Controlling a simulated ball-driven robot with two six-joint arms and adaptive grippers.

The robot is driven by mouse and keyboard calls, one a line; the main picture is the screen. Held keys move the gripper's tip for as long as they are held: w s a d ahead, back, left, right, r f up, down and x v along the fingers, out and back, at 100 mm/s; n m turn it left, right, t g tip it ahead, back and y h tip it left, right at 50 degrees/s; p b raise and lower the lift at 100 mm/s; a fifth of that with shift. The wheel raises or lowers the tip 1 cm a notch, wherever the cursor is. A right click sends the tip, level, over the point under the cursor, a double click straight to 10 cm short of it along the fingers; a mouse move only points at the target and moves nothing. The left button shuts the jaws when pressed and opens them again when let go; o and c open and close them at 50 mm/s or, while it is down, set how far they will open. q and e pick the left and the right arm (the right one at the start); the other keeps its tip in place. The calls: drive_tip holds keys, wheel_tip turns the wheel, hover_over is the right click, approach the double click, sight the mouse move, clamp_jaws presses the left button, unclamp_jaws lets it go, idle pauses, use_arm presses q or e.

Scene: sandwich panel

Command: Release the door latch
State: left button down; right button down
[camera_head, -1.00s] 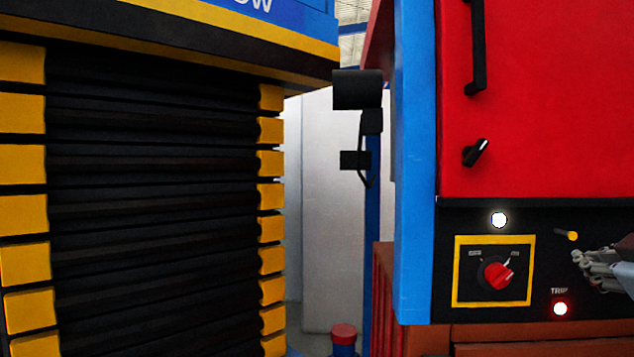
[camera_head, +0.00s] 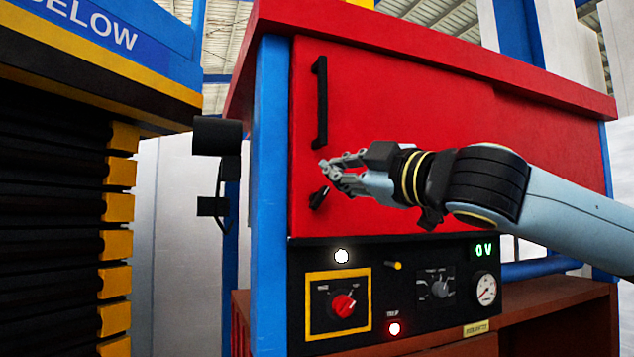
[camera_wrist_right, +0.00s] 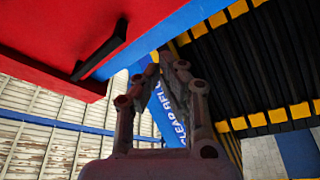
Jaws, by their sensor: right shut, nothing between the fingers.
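The red cabinet door (camera_head: 430,110) fills the middle of the head view, with a black vertical bar handle (camera_head: 320,103) near its left edge. A small black latch (camera_head: 318,198) sits below the handle. My right gripper (camera_head: 326,168) is shut and empty, in front of the door, just above the latch and below the handle in the picture. I cannot tell if it touches the door. In the right wrist view the gripper's fingers (camera_wrist_right: 158,70) come together, and the handle (camera_wrist_right: 98,50) shows at upper left. The latch does not show there. My left gripper is not in view.
A black and yellow ribbed machine (camera_head: 60,220) stands at left.

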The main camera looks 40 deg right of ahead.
drive_tip(key=shift+a, duration=0.1)
drive_tip(key=r+p, duration=0.2)
drive_tip(key=p, duration=0.4)
hover_over(318, 198)
drive_tip(key=a, duration=0.4)
drive_tip(key=shift+s+d, duration=0.2)
drive_tip(key=shift+s, duration=0.05)
drive_tip(key=shift+s+d+f, duration=0.2)
drive_tip(key=shift+d+f, duration=0.3)
drive_tip(key=shift+d, duration=0.1)
drive_tip(key=shift+s+d+f, duration=0.2)
drive_tip(key=shift+d+f, duration=0.3)
drive_tip(key=shift+d, duration=0.1)
drive_tip(key=shift+s+d+f, duration=0.1)
drive_tip(key=shift+d+f, duration=0.15)
drive_tip(key=shift+d, duration=0.05)
drive_tip(key=shift+a, duration=0.1)
